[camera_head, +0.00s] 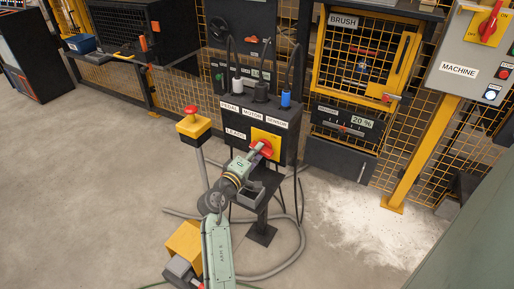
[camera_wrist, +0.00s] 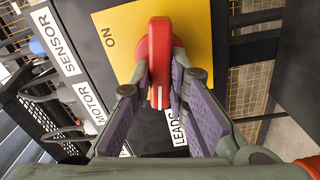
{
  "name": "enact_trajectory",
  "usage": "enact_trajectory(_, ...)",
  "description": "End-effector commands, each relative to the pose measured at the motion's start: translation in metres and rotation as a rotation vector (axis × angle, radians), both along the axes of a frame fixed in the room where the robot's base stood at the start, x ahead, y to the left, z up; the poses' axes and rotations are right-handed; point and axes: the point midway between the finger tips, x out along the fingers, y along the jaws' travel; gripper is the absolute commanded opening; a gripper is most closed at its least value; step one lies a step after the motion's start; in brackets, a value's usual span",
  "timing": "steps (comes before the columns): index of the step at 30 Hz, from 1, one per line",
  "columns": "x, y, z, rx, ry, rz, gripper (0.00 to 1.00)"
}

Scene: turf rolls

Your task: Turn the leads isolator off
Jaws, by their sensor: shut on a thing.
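The leads isolator is a red rotary handle (camera_wrist: 159,55) on a yellow plate (camera_wrist: 198,25), beside the LEADS label (camera_wrist: 179,127). The plate also shows in the head view (camera_head: 259,137) on the front of a dark control box (camera_head: 287,145). My gripper (camera_wrist: 160,85) is shut on the red handle, one finger on each side. The white mark on the handle points toward the LEADS side, away from the line of the ON word (camera_wrist: 108,38) on the plate. I see no OFF word. In the head view my gripper (camera_head: 257,153) covers part of the handle.
A yellow post box with a red button (camera_head: 193,122) stands just left of my arm. Plugs with cables (camera_head: 285,99) stand on top of the control box. A grey hose (camera_head: 297,240) loops on the floor. The MACHINE panel (camera_head: 462,70) is at the right.

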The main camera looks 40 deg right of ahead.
Motion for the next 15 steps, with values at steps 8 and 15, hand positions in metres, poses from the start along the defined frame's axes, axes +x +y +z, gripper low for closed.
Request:
enact_trajectory(8,0.0000,0.0003,-0.0012,-0.060,0.149,0.000,0.00)
enact_trajectory(15,-0.0003,0.0001,-0.0022,-0.085,0.208,-0.001,0.00)
